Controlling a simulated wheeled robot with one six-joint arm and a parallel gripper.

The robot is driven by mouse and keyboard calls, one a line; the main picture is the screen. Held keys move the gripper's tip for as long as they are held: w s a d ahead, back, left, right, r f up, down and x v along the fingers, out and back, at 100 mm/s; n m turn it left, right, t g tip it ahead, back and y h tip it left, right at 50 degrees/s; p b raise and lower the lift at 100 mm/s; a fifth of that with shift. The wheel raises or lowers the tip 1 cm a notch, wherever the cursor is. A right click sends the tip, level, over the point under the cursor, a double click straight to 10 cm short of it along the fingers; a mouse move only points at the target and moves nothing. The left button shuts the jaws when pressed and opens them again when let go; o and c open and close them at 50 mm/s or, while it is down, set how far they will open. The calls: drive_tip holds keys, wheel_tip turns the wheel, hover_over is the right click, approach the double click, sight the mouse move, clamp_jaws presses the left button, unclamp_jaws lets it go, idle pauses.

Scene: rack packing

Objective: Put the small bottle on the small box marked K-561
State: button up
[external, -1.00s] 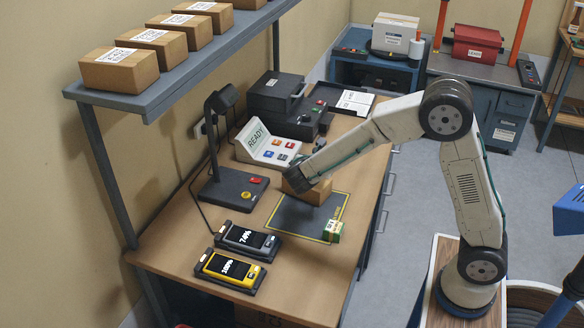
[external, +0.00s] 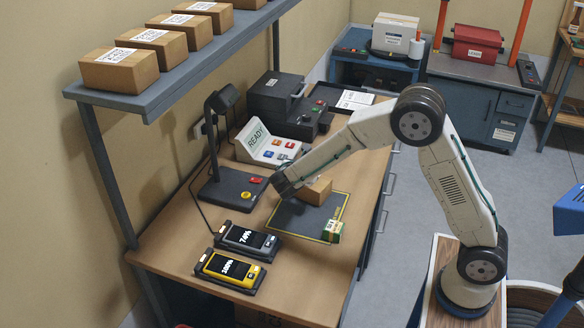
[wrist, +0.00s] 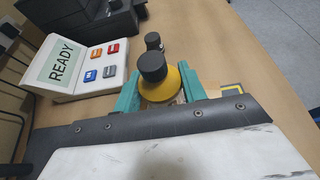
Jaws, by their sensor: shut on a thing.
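My gripper (wrist: 160,88) has its teal fingers shut on a small yellow bottle with a black cap (wrist: 158,80), held upright between them. In the external view my gripper (external: 283,186) is just left of a brown box (external: 315,191), and the bottle is hidden there. The brown box rests on a dark mat with a yellow border (external: 292,216). I cannot read K-561 on either box.
The READY panel (external: 266,147) and a black lamp stand (external: 232,188) are close on the left. Two handheld devices (external: 246,240) (external: 230,270) lie nearer. A shelf with several cartons (external: 120,68) hangs above the left side. The bench front (external: 310,285) is clear.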

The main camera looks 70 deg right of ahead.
drive_tip(key=o, duration=1)
